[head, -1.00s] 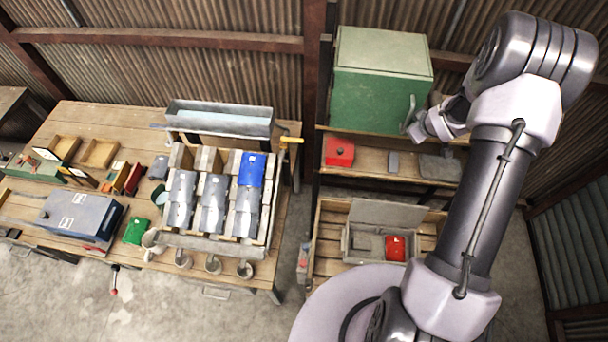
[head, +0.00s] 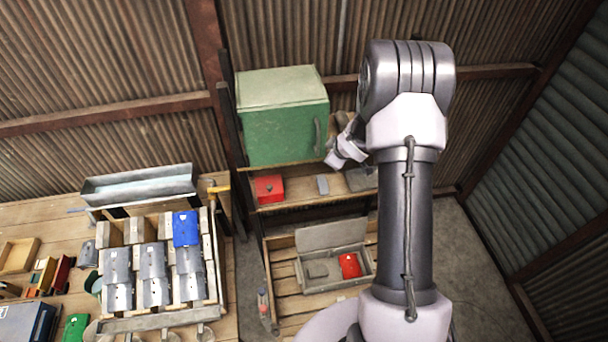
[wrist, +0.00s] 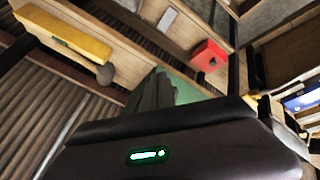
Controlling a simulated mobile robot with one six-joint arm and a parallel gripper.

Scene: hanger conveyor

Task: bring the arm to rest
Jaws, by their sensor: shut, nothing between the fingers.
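My arm rises on the right of the head view, its upper links folded over toward the green cabinet. My gripper (head: 338,160) shows small and partly hidden by my wrist, just right of the cabinet's handle and in front of the shelf. It holds nothing and is shut. In the wrist view, its dark housing (wrist: 185,150) with a green light fills the bottom; the fingertips are hard to make out. The green cabinet (head: 284,125) stands closed on the shelf, and I cannot tell whether the gripper touches it.
A red box (head: 269,188) and a grey block (head: 322,184) sit on the shelf. Below, an open metal box (head: 312,283) holds a red item (head: 350,265). A workbench at left bears a rack with grey pieces and a blue one (head: 186,228). Open floor lies at right.

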